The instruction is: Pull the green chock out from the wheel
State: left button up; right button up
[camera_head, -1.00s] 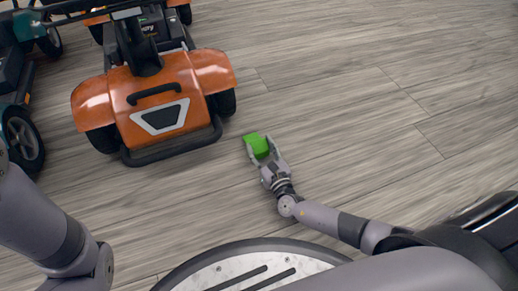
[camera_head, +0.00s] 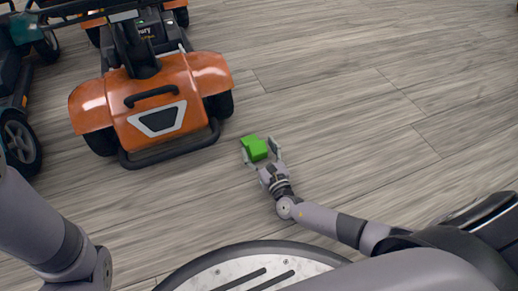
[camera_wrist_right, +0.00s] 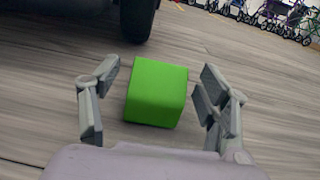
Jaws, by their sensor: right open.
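The green chock (camera_head: 254,148) lies on the wood-plank floor, clear of the orange scooter (camera_head: 160,105) and a little to the right of its front bumper. My right gripper (camera_head: 262,154) is open with its fingers on either side of the chock. In the right wrist view the chock (camera_wrist_right: 156,92) sits between the spread fingers of the gripper (camera_wrist_right: 156,100), with a gap on each side. A dark scooter wheel (camera_wrist_right: 138,18) stands behind it, apart from it. My left arm shows at the left edge of the head view, but its gripper is out of view.
A teal scooter (camera_head: 14,90) stands at the far left, beside the orange one. The floor (camera_head: 380,110) to the right is clear. Several walkers (camera_wrist_right: 275,15) stand far back in the right wrist view.

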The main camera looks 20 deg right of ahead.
jog(key=shift+s, duration=0.15)
jog(key=s, duration=1.1)
jog(key=shift+s, duration=0.4)
jog(key=shift+s, duration=0.1)
